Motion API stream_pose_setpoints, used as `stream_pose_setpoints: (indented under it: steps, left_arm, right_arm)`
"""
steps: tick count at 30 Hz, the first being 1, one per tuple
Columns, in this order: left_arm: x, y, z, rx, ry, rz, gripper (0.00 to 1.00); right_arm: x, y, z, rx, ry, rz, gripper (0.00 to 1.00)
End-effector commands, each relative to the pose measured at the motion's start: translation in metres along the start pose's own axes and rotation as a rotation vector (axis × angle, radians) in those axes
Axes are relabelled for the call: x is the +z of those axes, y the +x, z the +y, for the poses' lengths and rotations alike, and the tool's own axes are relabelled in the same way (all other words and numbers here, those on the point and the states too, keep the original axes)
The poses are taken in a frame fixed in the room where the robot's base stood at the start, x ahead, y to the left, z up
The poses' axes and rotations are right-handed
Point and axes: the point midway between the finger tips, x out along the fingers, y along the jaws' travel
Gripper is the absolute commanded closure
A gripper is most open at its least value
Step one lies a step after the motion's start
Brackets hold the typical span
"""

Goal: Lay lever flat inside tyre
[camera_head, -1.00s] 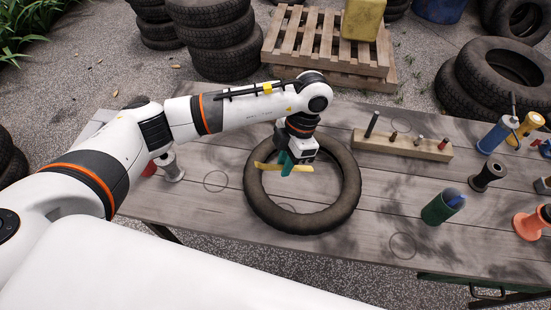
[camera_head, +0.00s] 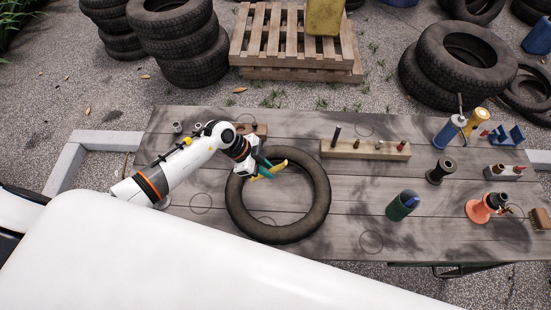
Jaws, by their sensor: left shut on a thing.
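The black tyre (camera_head: 321,203) lies flat on the grey wooden table. The yellow lever (camera_head: 277,167) is at the tyre's upper left, over the rim and the opening. My left gripper (camera_head: 263,168), with teal fingers, is shut on the lever and comes in from the left above the tyre's upper left rim. The fingers partly hide the lever, and I cannot tell whether it touches the tyre. My right gripper is not in view.
A wooden block with pegs (camera_head: 365,150) stands right of the tyre. Further right are a green cup (camera_head: 402,205), a dark spool (camera_head: 441,171), a blue bottle (camera_head: 448,132) and an orange stand (camera_head: 484,207). The table in front of the tyre is bare.

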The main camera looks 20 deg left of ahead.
Motion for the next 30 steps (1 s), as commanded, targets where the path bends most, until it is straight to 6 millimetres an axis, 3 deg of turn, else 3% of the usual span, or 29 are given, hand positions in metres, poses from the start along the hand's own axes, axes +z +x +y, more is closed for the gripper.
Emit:
stream_pose_setpoints:
  steps: [11, 26, 30]
  left_arm:
    - [-0.012, 0.009, -0.002, 0.042, -0.062, -0.01, 1.0]
    - [-0.038, 0.045, -0.003, 0.04, -0.058, -0.009, 1.0]
    - [-0.043, 0.054, -0.002, 0.04, -0.06, -0.01, 1.0]
  right_arm:
    - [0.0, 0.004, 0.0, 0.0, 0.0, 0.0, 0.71]
    - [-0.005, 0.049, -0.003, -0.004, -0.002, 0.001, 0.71]
    - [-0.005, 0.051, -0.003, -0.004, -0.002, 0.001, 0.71]
